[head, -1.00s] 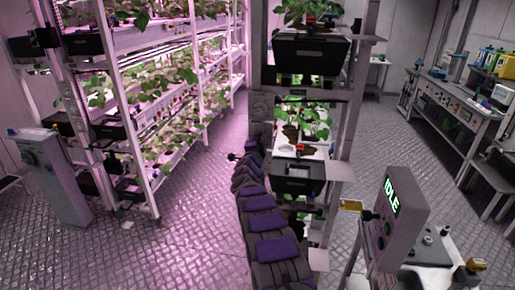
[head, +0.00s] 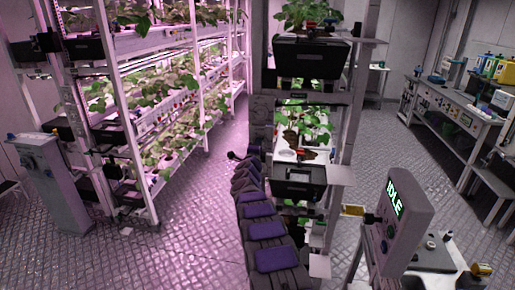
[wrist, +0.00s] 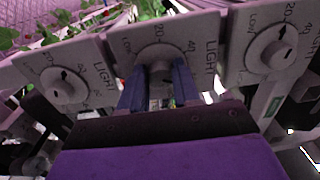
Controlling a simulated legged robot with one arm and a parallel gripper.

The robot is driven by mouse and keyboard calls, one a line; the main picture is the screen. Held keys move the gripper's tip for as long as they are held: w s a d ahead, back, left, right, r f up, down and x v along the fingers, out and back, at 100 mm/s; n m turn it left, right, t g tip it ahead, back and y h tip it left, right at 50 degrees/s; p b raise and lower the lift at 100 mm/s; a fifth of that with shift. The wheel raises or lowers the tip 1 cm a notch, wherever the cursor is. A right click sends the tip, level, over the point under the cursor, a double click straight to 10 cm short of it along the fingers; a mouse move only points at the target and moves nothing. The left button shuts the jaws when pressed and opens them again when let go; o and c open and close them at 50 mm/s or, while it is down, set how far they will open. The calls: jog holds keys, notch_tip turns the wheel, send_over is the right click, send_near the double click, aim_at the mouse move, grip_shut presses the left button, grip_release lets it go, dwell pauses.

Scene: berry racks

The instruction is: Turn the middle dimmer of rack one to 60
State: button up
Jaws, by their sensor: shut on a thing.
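In the wrist view three pale dimmer plates stand in a row, each with a round knob and printed marks. The middle dimmer (wrist: 158,52) shows LOW, 20, 40 and the word LIGHT. My gripper (wrist: 159,78) has its two blue fingers closed on the middle dimmer's knob from below. The fingers cover part of the dial, and the setting cannot be read clearly. The left dimmer (wrist: 64,86) and the right dimmer (wrist: 272,50) are on either side, apart from the fingers. In the head view my arm reaches forward along the near rack; its gripper is too small to make out.
A plant rack (head: 344,120) with black bins (head: 298,183) stands close to my arm's right. A console reading IDLE (head: 398,215) is at the lower right. A lit plant rack (head: 122,90) is on the left. The floor (head: 190,240) between the racks is clear.

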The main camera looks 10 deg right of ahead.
jog(key=o, duration=1.1)
jog(key=shift+s+f, duration=0.1)
jog(key=shift+c, duration=0.2)
jog(key=shift+s, duration=0.1)
jog(key=b+v, duration=0.2)
jog(key=v, duration=1.5)
jog(key=shift+a+f, duration=0.1)
jog(key=shift+a, duration=0.05)
